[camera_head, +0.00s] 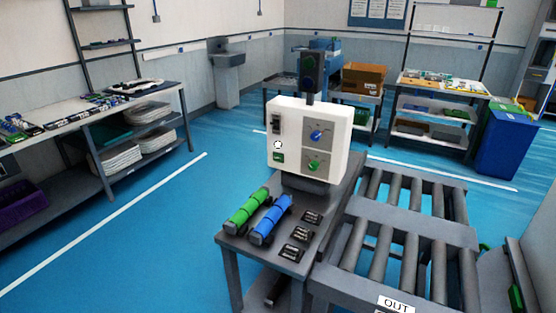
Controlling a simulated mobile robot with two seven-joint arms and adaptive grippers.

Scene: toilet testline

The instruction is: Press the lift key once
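A white control box (306,140) stands on a small dark table in the middle of the view. Its front has a black switch (276,124), a round white button (278,144), a green piece (279,156), a blue knob (317,135) and a green knob (313,164). Three small black plates with light markings lie on the table, at the back (312,217), middle (301,234) and front (292,252). The markings are too small to read, so I cannot tell which part is the lift key. Neither of my grippers is in view.
A green cylinder (247,206) and a blue cylinder (270,220) lie on the dark table (262,254). A roller conveyor (398,255) with an "OUT" sign (396,304) adjoins it on the right. A workbench (135,99) stands at the left. The blue floor (150,235) between is clear.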

